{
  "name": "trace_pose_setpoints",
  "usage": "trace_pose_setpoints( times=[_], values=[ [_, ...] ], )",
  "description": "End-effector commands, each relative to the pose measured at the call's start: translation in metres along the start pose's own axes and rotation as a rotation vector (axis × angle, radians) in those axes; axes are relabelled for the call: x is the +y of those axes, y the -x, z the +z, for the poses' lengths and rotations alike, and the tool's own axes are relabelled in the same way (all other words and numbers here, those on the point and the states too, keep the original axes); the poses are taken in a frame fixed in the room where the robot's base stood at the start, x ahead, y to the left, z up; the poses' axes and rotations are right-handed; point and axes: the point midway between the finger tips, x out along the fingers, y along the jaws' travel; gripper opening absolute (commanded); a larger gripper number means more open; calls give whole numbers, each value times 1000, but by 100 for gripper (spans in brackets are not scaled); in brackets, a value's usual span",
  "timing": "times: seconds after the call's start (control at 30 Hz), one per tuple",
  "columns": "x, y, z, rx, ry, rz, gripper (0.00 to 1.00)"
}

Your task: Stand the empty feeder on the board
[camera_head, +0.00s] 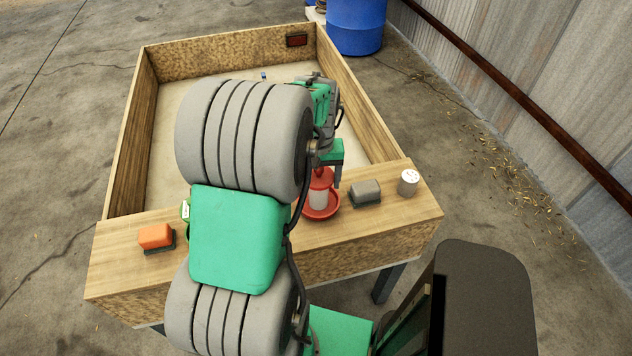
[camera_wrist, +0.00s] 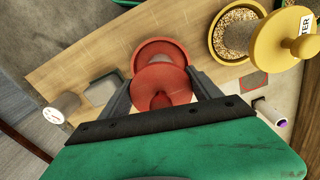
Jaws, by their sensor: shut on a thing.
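The red feeder (camera_head: 319,202) has a red tray, a pale body and a red cap, and is upright at the wooden board (camera_head: 410,215) along the pen's front. In the wrist view the feeder (camera_wrist: 160,52) lies between the two fingers of my gripper (camera_wrist: 160,90), which is shut on its upper part. I cannot tell whether its base touches the board. A yellow feeder (camera_wrist: 300,45) with grain in its tray is at the right of the wrist view.
A grey brush (camera_head: 366,190) and a pale can (camera_head: 409,182) stand right of the red feeder. An orange brush (camera_head: 155,236) lies at the board's left. A red outlined square (camera_wrist: 254,82) shows below the yellow feeder. The walled pen lies behind.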

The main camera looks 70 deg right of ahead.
Motion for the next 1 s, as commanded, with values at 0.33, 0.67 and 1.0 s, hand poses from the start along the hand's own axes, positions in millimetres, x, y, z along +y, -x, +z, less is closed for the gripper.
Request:
trace_pose_setpoints(
  times=[0.33,0.67,1.0],
  values=[
    [0,-14,0,1,0,0,6],
    [0,-17,0,1,0,0,91],
    [0,-12,0,1,0,0,94]
  ],
)
